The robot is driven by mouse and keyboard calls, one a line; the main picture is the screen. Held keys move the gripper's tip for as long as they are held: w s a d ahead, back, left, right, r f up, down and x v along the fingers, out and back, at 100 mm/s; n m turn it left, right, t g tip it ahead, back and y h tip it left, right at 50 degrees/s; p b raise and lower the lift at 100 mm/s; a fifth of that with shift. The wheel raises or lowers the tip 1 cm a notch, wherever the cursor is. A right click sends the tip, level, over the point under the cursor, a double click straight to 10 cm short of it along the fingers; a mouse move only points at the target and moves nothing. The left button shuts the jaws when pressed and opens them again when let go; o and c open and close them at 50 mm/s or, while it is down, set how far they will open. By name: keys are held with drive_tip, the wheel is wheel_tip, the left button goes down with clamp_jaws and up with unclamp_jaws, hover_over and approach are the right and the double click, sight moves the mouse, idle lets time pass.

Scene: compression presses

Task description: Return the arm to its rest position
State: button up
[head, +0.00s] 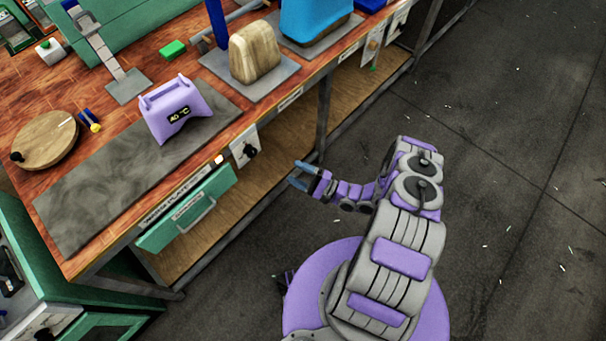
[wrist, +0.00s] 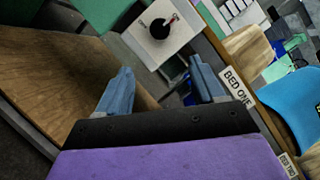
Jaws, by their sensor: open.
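My gripper (head: 302,178) is open and empty in the head view, in the air in front of the workbench's front edge, by the lower shelf. My purple and grey arm reaches from my base at the bottom of the picture up to it. In the wrist view, the two blue fingers of my gripper (wrist: 160,92) stand wide apart with nothing between them. Beyond them is a white switch plate with a black knob (wrist: 161,27), which also shows in the head view as a switch plate (head: 243,147) on the bench front.

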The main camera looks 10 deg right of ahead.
drive_tip(key=shift+v, duration=0.9)
drive_tip(key=shift+f, duration=0.1)
